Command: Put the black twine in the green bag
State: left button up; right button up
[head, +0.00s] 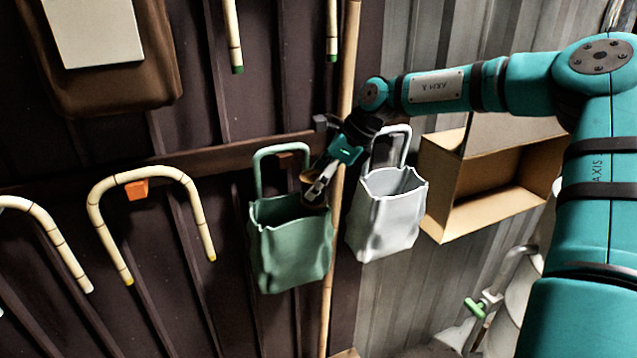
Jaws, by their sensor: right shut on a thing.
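The green bag (290,250) hangs on the wall by its handle, its mouth open at the top. My right gripper (316,192) reaches in from the right and points down at the right side of the bag's mouth. It is shut on a small dark thing (309,186) at its fingertips, which looks like the black twine but is partly hidden by the fingers. The held thing is at the bag's right rim; I cannot tell whether it touches the rim. My left gripper is not in view.
A white bag (388,215) hangs just right of the green one. A bamboo pole (345,100) stands behind the gripper. An open cardboard box (490,205) is at the right. Bent rattan canes (150,172) hang at the left, and a brown bag (105,85) hangs at the upper left.

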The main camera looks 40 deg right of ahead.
jog(key=o, duration=1.3)
jog(key=shift+c, duration=0.2)
jog(key=v, duration=1.2)
jog(key=shift+a, duration=0.1)
